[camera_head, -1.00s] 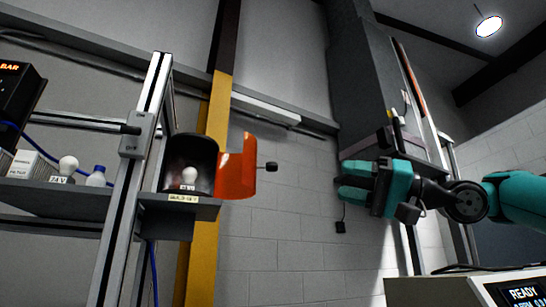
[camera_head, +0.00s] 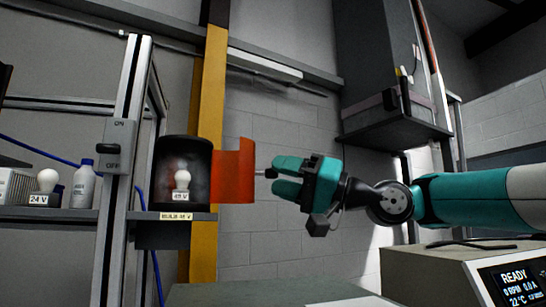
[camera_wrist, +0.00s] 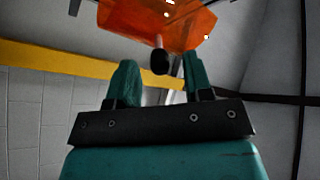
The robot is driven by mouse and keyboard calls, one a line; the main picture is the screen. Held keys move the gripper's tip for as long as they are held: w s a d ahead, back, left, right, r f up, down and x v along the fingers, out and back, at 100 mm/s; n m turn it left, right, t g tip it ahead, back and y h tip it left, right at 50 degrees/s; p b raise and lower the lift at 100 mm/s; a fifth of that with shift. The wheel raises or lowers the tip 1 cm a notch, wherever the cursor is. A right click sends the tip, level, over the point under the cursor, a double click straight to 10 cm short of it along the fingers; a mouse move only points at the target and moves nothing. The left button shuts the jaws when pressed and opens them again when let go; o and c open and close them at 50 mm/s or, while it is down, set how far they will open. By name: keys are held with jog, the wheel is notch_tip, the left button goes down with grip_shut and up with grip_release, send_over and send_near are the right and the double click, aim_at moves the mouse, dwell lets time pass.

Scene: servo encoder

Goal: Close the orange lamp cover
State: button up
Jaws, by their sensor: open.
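The orange lamp cover (camera_head: 233,171) stands swung open to the right of the dark round lamp housing (camera_head: 196,150). A white bulb (camera_head: 182,180) shows inside the housing. A thin rod with a black knob (camera_head: 271,173) sticks out from the cover's right side. My gripper (camera_head: 280,178) is at the knob, with its teal fingers pointing left. In the wrist view the orange cover (camera_wrist: 165,22) is ahead, and the black knob (camera_wrist: 159,62) lies between the tips of my open fingers (camera_wrist: 158,78). I cannot tell whether a finger touches the knob.
An aluminium post with an ON/OFF switch (camera_head: 115,145) stands left of the housing. A shelf with a 24 V bulb (camera_head: 47,180) and a white bottle (camera_head: 83,186) is further left. A yellow post (camera_head: 208,110) rises behind the cover. A device with a READY screen (camera_head: 512,284) is at lower right.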

jog(key=shift+p+x, duration=0.35)
jog(key=shift+x, duration=0.9)
grip_shut()
jog(key=shift+d, duration=0.1)
